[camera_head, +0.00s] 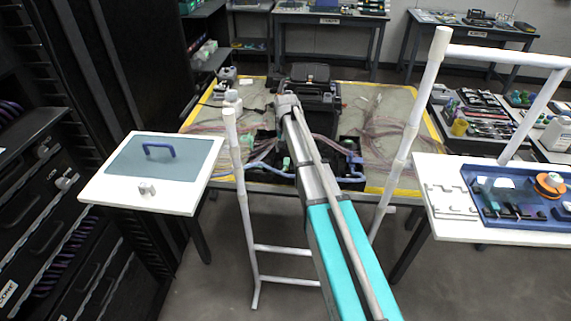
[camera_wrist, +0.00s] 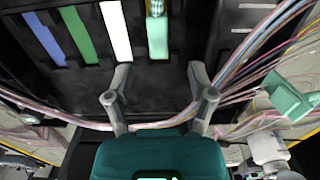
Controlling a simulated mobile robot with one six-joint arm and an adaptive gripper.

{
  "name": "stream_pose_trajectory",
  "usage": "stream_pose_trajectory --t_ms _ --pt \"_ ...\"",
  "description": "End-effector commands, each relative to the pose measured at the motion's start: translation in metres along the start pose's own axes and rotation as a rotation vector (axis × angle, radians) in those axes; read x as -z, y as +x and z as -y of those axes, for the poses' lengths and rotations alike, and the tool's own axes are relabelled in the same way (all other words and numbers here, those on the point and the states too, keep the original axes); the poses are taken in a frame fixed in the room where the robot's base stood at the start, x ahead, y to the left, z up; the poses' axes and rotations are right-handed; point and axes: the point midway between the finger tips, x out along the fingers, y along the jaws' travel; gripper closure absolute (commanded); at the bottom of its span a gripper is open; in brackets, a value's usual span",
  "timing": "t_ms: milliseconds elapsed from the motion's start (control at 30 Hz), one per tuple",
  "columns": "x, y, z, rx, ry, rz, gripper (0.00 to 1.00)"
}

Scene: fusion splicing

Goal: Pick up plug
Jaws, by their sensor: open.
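No part can be told for certain as the plug. In the wrist view a small pale-green piece with a light top (camera_wrist: 157,36), which may be the plug, stands in a row on a black case (camera_wrist: 80,92). White (camera_wrist: 116,30), green (camera_wrist: 78,34) and blue (camera_wrist: 44,38) strips are to its left. My gripper (camera_wrist: 160,70) is open and empty, with its fingers apart and the pale-green piece beyond the tips, roughly between them. In the head view my arm reaches over the far table and hides most of the gripper.
Loose thin cables (camera_wrist: 262,45) run along the case's right side, near my right finger. A pale-green clip-like part (camera_wrist: 290,99) sits there too. White side tables stand left (camera_head: 101,188) and right (camera_head: 447,228); a white pipe frame (camera_head: 240,185) stands close to my arm.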

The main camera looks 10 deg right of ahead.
Motion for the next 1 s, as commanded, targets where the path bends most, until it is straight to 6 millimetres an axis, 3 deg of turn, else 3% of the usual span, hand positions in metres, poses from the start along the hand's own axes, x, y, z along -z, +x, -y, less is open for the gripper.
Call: stream_pose_trajectory --t_ms 267,700,1000 --pt "-0.001 0.008 0.0 0.0 0.0 0.0 0.29" --pt "-0.005 0.041 -0.002 0.0 0.0 0.0 0.29" --pt "-0.005 0.053 -0.002 0.0 0.0 0.0 0.29"
